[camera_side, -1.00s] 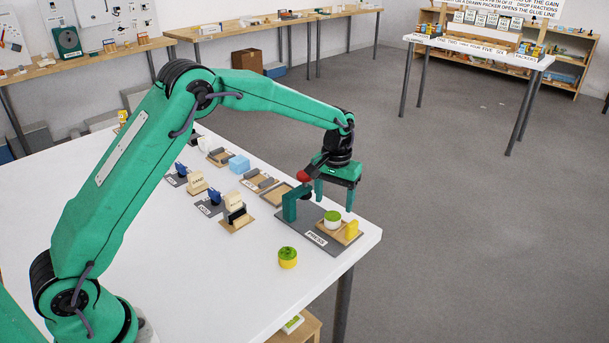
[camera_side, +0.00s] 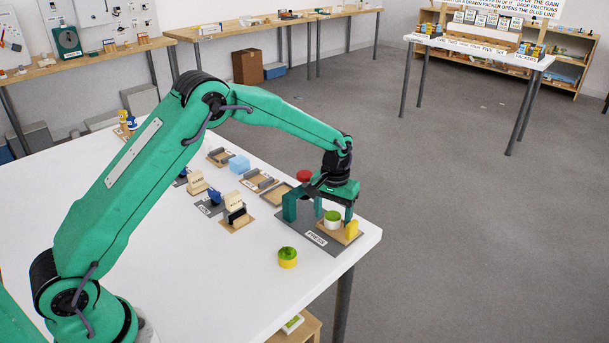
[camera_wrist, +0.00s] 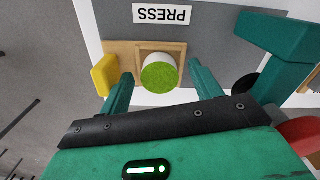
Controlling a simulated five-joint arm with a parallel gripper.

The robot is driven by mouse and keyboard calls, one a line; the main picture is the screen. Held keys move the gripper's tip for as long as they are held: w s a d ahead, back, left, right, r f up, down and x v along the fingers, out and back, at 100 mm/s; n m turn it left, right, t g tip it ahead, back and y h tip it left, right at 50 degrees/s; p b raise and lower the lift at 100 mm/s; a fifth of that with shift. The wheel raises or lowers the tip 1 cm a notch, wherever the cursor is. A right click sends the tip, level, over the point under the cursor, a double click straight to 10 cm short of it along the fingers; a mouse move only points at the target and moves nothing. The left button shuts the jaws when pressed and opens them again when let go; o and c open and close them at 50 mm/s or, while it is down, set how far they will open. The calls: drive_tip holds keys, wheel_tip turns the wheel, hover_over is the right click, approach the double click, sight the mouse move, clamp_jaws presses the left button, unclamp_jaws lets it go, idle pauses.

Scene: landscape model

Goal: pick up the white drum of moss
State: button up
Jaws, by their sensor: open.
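The white drum of moss (camera_side: 332,219) is a small white cylinder with a green top. It stands upright on a wooden block on the grey press mat (camera_side: 316,251), near the table's right corner. In the wrist view the drum (camera_wrist: 159,72) sits in a square wooden recess. My gripper (camera_side: 333,212) is open and points down just above and behind it. In the wrist view its two fingers (camera_wrist: 155,82) stand to the left and right of the drum, apart from it. No contact shows.
A yellow block (camera_side: 352,230) stands right beside the drum. The green press post (camera_side: 289,206) and red knob (camera_side: 304,176) are close on the other side. A yellow drum with green moss (camera_side: 287,257) stands in front. The table's right edge is near.

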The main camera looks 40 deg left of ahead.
sight(334, 217)
drive_tip(key=c, duration=1.1)
drive_tip(key=shift+r, duration=0.15)
drive_tip(key=shift+r, duration=0.55)
drive_tip(key=r, duration=0.3)
drive_tip(key=shift+s+d+r, duration=0.1)
drive_tip(key=shift+s+d, duration=0.05)
drive_tip(key=shift+d, duration=0.15)
drive_tip(key=s+d+r, duration=0.2)
drive_tip(key=d, duration=0.1)
drive_tip(key=s+d+r, duration=0.2)
drive_tip(key=d, duration=0.1)
drive_tip(key=s+d+r, duration=0.2)
drive_tip(key=d, duration=0.1)
drive_tip(key=shift+s+r, duration=0.25)
drive_tip(key=shift+s, duration=0.05)
drive_tip(key=shift+a, duration=0.1)
